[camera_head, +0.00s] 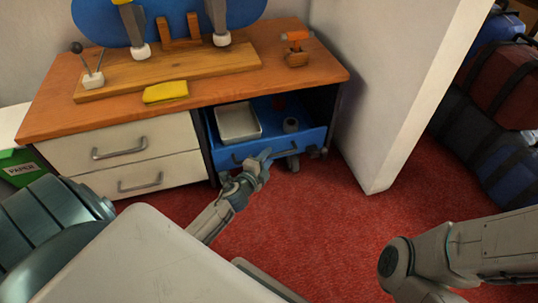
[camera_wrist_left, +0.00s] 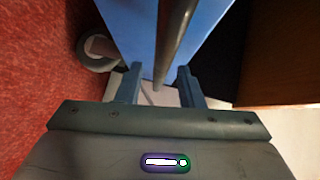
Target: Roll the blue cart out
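The blue cart (camera_head: 310,137) stands in the bay under the right part of the bench. In the left wrist view the handle bar (camera_wrist_left: 172,40) runs down to between the two fingers of my left gripper (camera_wrist_left: 158,88). Gaps show on both sides of the bar, so the fingers are open around it. My right arm shows at lower right, but its gripper is out of view.
White drawers (camera_head: 120,147) sit left of the cart, under the bench top (camera_head: 55,110). A white wall panel (camera_head: 395,90) stands to the right. A cart wheel (camera_wrist_left: 98,52) shows in the left wrist view. Red carpet (camera_head: 325,205) in front is clear.

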